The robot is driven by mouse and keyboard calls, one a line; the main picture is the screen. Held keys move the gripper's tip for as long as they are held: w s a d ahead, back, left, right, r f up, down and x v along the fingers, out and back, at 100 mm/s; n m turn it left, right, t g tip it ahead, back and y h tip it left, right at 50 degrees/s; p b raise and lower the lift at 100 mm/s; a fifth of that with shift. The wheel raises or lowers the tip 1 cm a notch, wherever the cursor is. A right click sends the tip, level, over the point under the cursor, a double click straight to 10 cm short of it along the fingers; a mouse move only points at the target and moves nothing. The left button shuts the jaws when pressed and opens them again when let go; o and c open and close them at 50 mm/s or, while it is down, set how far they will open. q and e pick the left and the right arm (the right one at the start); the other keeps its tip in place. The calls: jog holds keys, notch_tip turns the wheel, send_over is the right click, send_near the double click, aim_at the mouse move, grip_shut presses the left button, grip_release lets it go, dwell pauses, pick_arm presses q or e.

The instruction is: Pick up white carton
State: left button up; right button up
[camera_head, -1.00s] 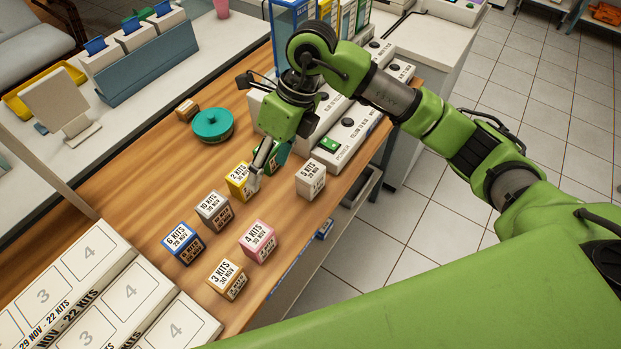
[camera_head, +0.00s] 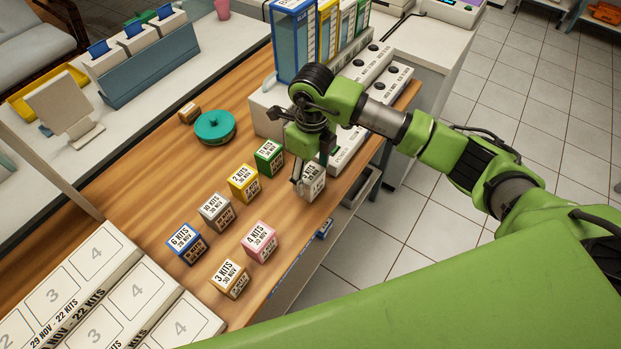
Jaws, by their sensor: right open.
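The white carton (camera_head: 312,187), a small labelled cube, stands on the wooden table near its right edge. My right gripper (camera_head: 311,172) is open and pointing down over it. One finger shows at the carton's left side and the other at its far right; whether they touch it I cannot tell. The gripper hides part of the carton's top. My left gripper is not in view.
Other cartons stand close by: green (camera_head: 268,157), yellow (camera_head: 243,183), grey (camera_head: 216,212), blue (camera_head: 187,243), pink (camera_head: 260,241) and tan (camera_head: 230,279). A teal round container (camera_head: 215,127) sits behind. White numbered trays (camera_head: 130,300) lie at the lower left.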

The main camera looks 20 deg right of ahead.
aim_at(311, 173)
jog(key=shift+w+f+p, duration=0.1)
jog(key=shift+f+p, duration=0.35)
jog(key=shift+f, duration=1.45)
jog(key=shift+a, duration=0.1)
jog(key=c, duration=1.2)
jog(key=shift+c, duration=0.2)
jog(key=shift+r, duration=0.15)
